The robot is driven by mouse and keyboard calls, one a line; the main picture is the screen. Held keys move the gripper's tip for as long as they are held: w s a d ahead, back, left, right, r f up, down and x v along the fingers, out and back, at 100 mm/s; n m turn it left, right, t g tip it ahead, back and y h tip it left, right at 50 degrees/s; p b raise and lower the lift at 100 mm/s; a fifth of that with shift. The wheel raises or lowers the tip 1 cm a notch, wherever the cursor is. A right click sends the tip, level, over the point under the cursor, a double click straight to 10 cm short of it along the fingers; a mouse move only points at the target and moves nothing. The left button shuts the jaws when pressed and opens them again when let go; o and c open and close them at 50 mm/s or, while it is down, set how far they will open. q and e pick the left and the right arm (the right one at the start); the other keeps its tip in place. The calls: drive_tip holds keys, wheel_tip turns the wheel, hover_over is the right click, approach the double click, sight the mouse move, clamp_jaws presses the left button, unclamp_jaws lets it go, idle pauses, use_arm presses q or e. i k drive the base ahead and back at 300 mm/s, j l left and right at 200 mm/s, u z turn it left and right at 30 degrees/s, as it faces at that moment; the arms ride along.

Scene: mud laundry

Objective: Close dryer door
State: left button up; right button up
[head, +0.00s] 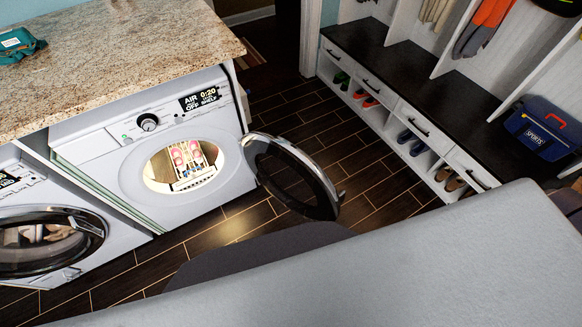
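The dryer (200,110) is a white front-loader under the granite counter, with a lit display. Its round opening (150,170) is uncovered, and a rack with pink items (187,160) shows inside the lit drum. The dryer door (283,178), a dark glass disc with a silver rim, stands wide open, swung out to the right from its hinge at the opening's right side. Neither of my grippers is in the head view.
A washer (40,240) with its dark round door shut stands left of the dryer. A grey-white surface (400,265) fills the lower right. A bench with shoe cubbies (420,120) and a blue bag (543,130) is at right. Dark tiled floor (370,185) lies clear between.

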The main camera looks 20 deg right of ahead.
sight(252, 144)
drive_tip(key=k+l+u, duration=0.15)
drive_tip(key=l, duration=0.2)
drive_tip(key=k+l+u, duration=0.2)
drive_tip(key=l, duration=0.2)
drive_tip(key=l+u, duration=0.15)
drive_tip(key=l, duration=0.2)
drive_tip(key=l+u, duration=0.15)
drive_tip(key=l, duration=0.2)
drive_tip(key=k+l+u, duration=0.15)
drive_tip(key=l, duration=0.2)
drive_tip(key=l+u, duration=0.15)
drive_tip(key=l, duration=0.2)
drive_tip(key=l+u, duration=0.25)
drive_tip(key=l, duration=0.35)
drive_tip(key=l+u, duration=0.3)
drive_tip(key=l, duration=0.3)
drive_tip(key=i+l+u, duration=0.2)
drive_tip(key=l, duration=0.35)
drive_tip(key=l+u, duration=0.25)
drive_tip(key=l, duration=0.3)
